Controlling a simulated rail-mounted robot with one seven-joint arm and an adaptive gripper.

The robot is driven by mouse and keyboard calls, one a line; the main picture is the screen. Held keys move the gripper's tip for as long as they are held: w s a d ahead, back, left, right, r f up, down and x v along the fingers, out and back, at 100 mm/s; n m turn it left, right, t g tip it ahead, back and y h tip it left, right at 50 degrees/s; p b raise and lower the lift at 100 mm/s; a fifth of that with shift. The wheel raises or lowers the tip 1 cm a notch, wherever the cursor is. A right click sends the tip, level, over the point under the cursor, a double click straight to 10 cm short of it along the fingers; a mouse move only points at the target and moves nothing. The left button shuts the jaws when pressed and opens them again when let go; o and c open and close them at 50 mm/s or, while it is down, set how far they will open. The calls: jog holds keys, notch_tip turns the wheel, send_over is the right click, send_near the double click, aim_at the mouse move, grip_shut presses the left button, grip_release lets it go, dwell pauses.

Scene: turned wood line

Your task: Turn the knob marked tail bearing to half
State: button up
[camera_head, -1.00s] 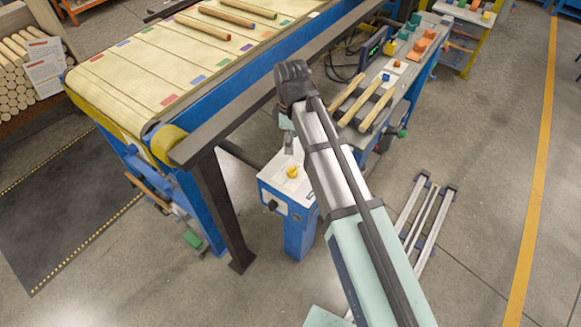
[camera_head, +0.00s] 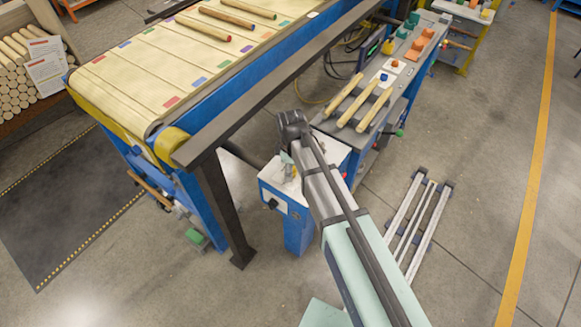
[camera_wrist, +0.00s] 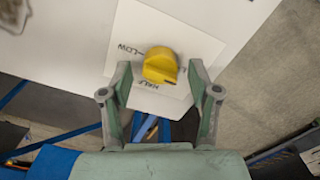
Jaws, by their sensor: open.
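A yellow knob (camera_wrist: 160,65) sits on a white label plate in the wrist view. The word LOW (camera_wrist: 131,49) is printed to its left and HALF (camera_wrist: 158,85) below it; a further mark at its right is partly covered. I cannot read a tail bearing name. My gripper (camera_wrist: 160,76) is open, with one finger on each side of the knob and a gap visible on both sides. In the head view my gripper (camera_head: 288,169) is over the white top of a blue pedestal (camera_head: 299,235) and largely hides the knob.
A dark post (camera_head: 222,205) and beam of the conveyor (camera_head: 150,75) stand close to the pedestal's left. A bench with wooden spindles (camera_head: 376,110) is behind my arm. A dark control (camera_head: 272,204) is on the pedestal's front.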

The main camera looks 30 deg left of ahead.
jog(key=shift+f, duration=0.15)
jog(key=c, duration=1.1)
jog(key=shift+c, duration=0.2)
